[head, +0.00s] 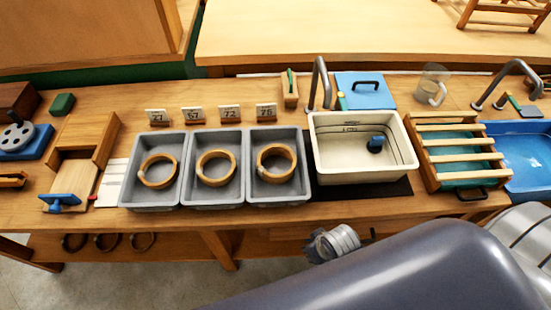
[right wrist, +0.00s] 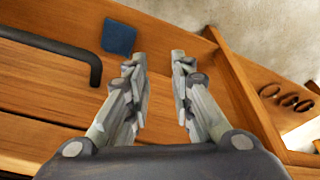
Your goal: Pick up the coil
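Three tan ring-shaped coils lie in three grey trays on the bench: a left coil (head: 144,178), a middle coil (head: 201,176) and a right coil (head: 262,174). The left tray (head: 125,198), middle tray (head: 190,200) and right tray (head: 252,200) stand side by side. My right gripper (right wrist: 160,58) is open, with nothing between its fingers; wooden furniture fills the background of the right wrist view. In the head view my grey arm covers the lower right. My left gripper is not in view.
Number cards (head: 195,114) stand behind the trays. A cream basin (head: 325,172) with a blue object (head: 376,144) in it is to their right, then a slatted rack (head: 470,182) and a blue basin (head: 528,186). Dark rings (head: 106,242) show under the bench.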

